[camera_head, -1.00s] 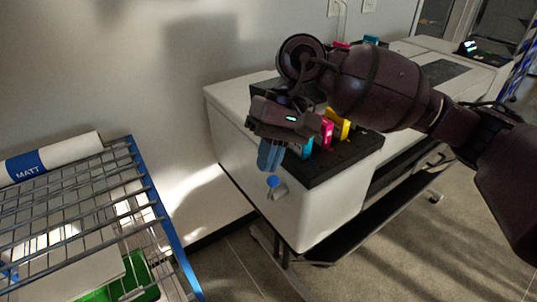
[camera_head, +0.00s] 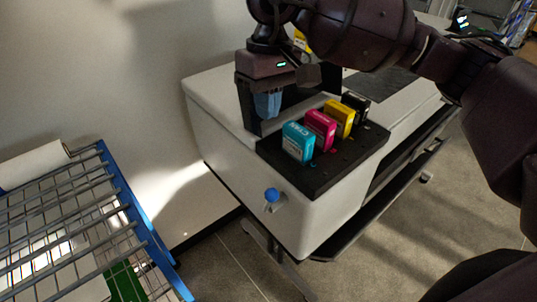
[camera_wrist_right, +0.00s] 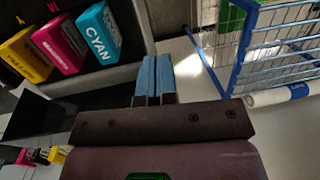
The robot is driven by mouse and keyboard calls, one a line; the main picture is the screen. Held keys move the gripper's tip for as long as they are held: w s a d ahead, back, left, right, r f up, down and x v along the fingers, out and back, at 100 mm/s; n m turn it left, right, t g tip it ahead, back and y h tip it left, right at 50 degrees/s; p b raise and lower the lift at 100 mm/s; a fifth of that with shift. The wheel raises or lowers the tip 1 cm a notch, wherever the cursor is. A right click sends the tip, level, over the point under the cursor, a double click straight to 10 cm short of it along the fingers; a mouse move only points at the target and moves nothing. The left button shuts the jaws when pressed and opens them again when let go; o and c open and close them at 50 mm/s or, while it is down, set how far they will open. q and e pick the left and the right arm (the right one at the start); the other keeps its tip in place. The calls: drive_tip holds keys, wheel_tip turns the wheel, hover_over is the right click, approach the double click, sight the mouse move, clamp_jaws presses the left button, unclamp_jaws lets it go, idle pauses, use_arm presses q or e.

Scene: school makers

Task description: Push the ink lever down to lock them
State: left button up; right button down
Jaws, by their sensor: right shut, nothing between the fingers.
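The ink lever (camera_head: 271,195) is a small blue knob on a short grey stem on the white printer's end face, below the black ink tray (camera_head: 330,172). Its knob is at the top of the stem. Cyan (camera_head: 298,142), magenta (camera_head: 320,128), yellow (camera_head: 339,118) and black (camera_head: 356,105) cartridges stand in a row in the tray. My right gripper (camera_head: 267,108), with blue fingers pointing down, is shut and empty, above the printer beside the cyan cartridge and apart from the lever. The fingers (camera_wrist_right: 155,75) are together in the wrist view, where I cannot make out the lever. My left gripper is not in view.
A wire rack (camera_head: 75,225) with a blue edge stands at the left, with a white roll (camera_head: 35,165) on it. A floor gap separates rack and printer (camera_head: 225,150). The space in front of the lever is clear. A wall is behind.

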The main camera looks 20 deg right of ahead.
drive_tip(key=p, duration=0.1)
approach(268, 201)
drive_tip(key=w+f, duration=0.3)
drive_tip(key=w, duration=0.2)
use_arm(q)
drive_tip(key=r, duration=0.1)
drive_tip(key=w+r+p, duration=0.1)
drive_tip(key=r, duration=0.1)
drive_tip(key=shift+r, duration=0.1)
use_arm(e)
drive_tip(key=s+f, duration=0.1)
drive_tip(key=s, duration=0.1)
drive_tip(key=s+f, duration=0.1)
drive_tip(key=shift+d+f, duration=0.25)
drive_tip(key=shift+f, duration=0.1)
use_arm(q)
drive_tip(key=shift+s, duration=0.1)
